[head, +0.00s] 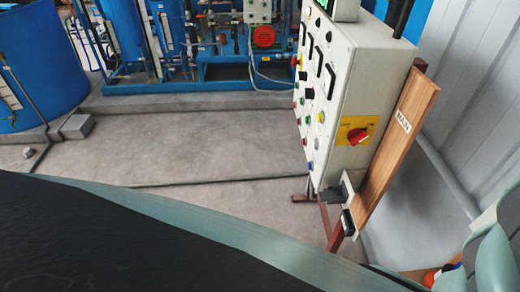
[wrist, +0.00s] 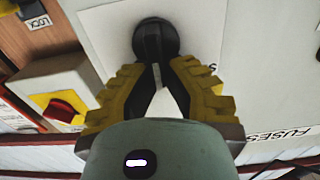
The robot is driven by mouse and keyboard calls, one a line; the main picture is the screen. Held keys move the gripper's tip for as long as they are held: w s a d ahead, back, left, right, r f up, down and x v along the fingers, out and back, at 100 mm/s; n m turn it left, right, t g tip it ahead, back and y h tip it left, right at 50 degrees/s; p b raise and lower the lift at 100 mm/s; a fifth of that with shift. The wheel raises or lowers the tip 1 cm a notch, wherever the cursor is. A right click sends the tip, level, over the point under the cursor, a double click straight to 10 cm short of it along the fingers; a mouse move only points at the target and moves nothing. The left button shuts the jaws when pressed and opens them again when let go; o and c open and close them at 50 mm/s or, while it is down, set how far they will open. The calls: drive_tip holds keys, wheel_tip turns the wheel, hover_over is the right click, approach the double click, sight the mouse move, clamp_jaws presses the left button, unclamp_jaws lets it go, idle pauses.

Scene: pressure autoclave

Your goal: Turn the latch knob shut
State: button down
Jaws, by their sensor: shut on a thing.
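The latch knob (wrist: 155,38) is black and rounded and sits on a pale plate (wrist: 100,35) at the top middle of the wrist view. My gripper (wrist: 157,75) has yellow ribbed fingers that come in from both sides below the knob and are shut on it. The fingers and the dark parts between them hide the knob's lower part, so its exact turn angle cannot be told. I cannot make out the latch knob or my gripper's fingers in the head view.
A red rotary switch (wrist: 62,108) on a yellow plate is left of my gripper. In the head view a grey control cabinet (head: 350,80) carries a similar red switch (head: 358,136). A wooden board (head: 395,150) stands beside it. The concrete floor (head: 200,150) is mostly clear.

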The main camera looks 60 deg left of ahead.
drive_tip(key=shift+w+a+f+b, duration=0.15)
drive_tip(key=shift+a+f+b, duration=0.05)
drive_tip(key=shift+b, duration=0.15)
drive_tip(key=n+b, duration=0.3)
drive_tip(key=b, duration=0.2)
drive_tip(key=a+n+b, duration=0.1)
drive_tip(key=n+b, duration=0.2)
drive_tip(key=b, duration=0.1)
drive_tip(key=n+b, duration=0.3)
drive_tip(key=b, duration=0.2)
drive_tip(key=shift+w+a+f+b, duration=0.15)
drive_tip(key=shift+w+f+b, duration=0.1)
drive_tip(key=shift+w+b, duration=0.1)
drive_tip(key=shift+r, duration=0.1)
drive_tip(key=c, duration=1)
unclamp_jaws()
drive_tip(key=shift+s, duration=0.1)
